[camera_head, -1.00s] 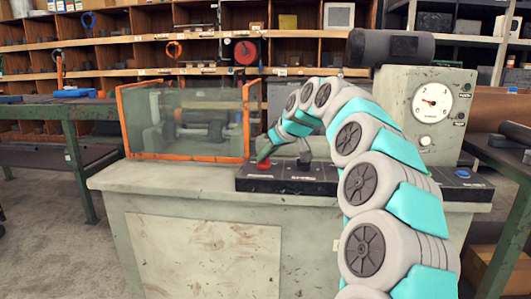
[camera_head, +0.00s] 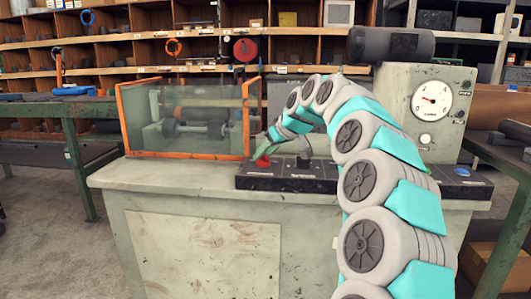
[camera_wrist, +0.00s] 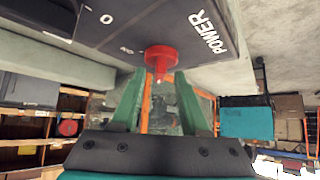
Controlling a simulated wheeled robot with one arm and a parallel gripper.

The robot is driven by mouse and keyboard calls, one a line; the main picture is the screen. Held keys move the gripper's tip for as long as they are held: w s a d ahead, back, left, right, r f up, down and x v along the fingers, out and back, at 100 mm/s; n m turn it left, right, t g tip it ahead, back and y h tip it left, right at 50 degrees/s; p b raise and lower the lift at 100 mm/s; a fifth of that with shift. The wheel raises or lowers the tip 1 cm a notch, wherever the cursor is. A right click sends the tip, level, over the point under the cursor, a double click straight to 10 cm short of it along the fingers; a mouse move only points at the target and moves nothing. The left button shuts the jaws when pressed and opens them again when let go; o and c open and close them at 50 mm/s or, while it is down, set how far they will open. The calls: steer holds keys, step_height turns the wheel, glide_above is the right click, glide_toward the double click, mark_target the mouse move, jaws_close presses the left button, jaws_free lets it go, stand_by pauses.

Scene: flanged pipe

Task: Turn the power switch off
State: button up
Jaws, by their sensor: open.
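The power switch is a red knob with a raised grip (camera_wrist: 162,57) on a dark panel beside the word POWER in the wrist view. My gripper (camera_wrist: 160,80) has its two green fingers apart, one on each side of the knob's grip. Contact with it cannot be made out. In the head view the red switch (camera_head: 263,162) sits at the left end of the dark control panel (camera_head: 320,179), with my gripper (camera_head: 262,152) right over it.
A clear guard box with orange edges (camera_head: 121,120) stands left of my gripper. A black lever (camera_head: 303,161) rises from the panel to the right of the switch. A grey housing with a dial gauge (camera_head: 431,100) stands at the right.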

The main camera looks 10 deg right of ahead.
steer(key=v, duration=0.8)
steer(key=shift+b, duration=0.4)
steer(key=shift+a+f, duration=0.1)
steer(key=s+a+f+g, duration=0.2)
steer(key=s+a+f, duration=0.25)
steer(key=s, duration=0.45)
steer(key=s+a+f+g, duration=0.2)
steer(key=s+a+f, duration=0.3)
steer(key=s, duration=0.4)
steer(key=s+d+f+m+g+h, duration=0.1)
steer(key=s+d+f+m+g, duration=0.1)
steer(key=s+f, duration=0.4)
steer(key=s+d+f+m+g+h, duration=0.1)
steer(key=s+f, duration=0.6)
steer(key=s, duration=0.7)
steer(key=s+d+f+m+g+h, duration=0.2)
steer(key=s+f, duration=0.5)
steer(key=s, duration=0.4)
steer(key=shift+d+m+g, duration=0.3)
steer(key=shift+d+g, duration=0.1)
steer(key=shift+d, duration=0.4)
steer(key=shift+s, duration=0.1)
